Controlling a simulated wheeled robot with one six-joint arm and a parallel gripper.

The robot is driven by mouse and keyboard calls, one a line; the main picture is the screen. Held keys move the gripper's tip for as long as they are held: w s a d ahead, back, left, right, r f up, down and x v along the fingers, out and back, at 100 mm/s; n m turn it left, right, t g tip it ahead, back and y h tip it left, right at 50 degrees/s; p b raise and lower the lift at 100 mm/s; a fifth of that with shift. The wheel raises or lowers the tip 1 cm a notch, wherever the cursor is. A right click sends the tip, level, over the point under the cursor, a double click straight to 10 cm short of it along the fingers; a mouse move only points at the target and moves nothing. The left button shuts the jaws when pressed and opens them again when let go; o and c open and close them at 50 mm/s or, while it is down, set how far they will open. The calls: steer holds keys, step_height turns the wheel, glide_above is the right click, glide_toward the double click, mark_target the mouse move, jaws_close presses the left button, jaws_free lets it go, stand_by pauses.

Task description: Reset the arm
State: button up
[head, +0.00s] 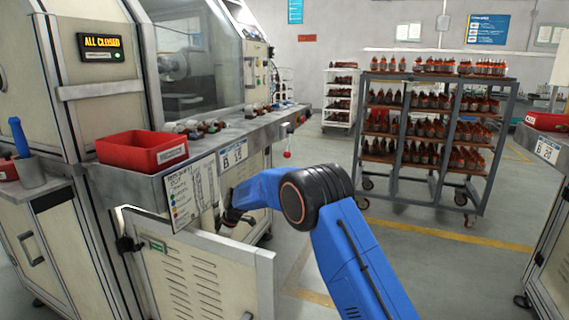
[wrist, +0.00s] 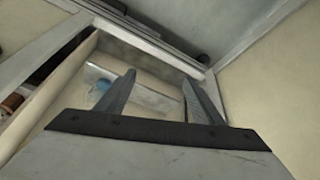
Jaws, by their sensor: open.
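My blue arm reaches from the lower right of the head view to the open cabinet door at the front of the winding machine. In that view the gripper itself is mostly hidden behind the door and the hanging board. In the wrist view my gripper (wrist: 160,95) has its two grey fingers apart, with nothing between them. Beyond the fingers is a pale compartment (wrist: 145,75) inside the cabinet.
The open cabinet door (head: 195,265) juts out below the machine's ledge. A red bin (head: 142,150) and several small parts sit on the ledge. A wheeled rack (head: 432,180) of copper-coloured parts stands behind my arm to the right. The floor between is clear.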

steer(key=s+d+r+m+t+h, duration=0.1)
steer(key=s+d+r+m, duration=0.2)
steer(key=s+d+r, duration=0.5)
steer(key=s+d+r+m, duration=0.2)
steer(key=s+d+r, duration=0.1)
steer(key=d+r, duration=0.9)
steer(key=s+d+r+m+t+h, duration=0.1)
steer(key=s+d+r+m, duration=0.35)
steer(key=d, duration=0.75)
steer(key=s+d+r+m+t+h, duration=0.1)
steer(key=s+d+m, duration=0.1)
steer(key=s+d, duration=0.6)
steer(key=s+d+r+m, duration=0.15)
steer(key=s+d, duration=0.35)
steer(key=s, duration=0.6)
steer(key=s+d+r+m+t+h, duration=0.1)
steer(key=s+d+m, duration=0.1)
steer(key=s+d, duration=0.6)
steer(key=s+d+f+m, duration=0.1)
steer(key=s+f, duration=0.1)
steer(key=s, duration=0.3)
steer(key=s+d+f+m, duration=0.1)
steer(key=s+f, duration=0.1)
steer(key=s, duration=0.4)
steer(key=shift+d+f+m+h, duration=0.25)
steer(key=shift+f+m+h, duration=0.05)
steer(key=shift+m, duration=0.1)
steer(key=shift+s, duration=0.1)
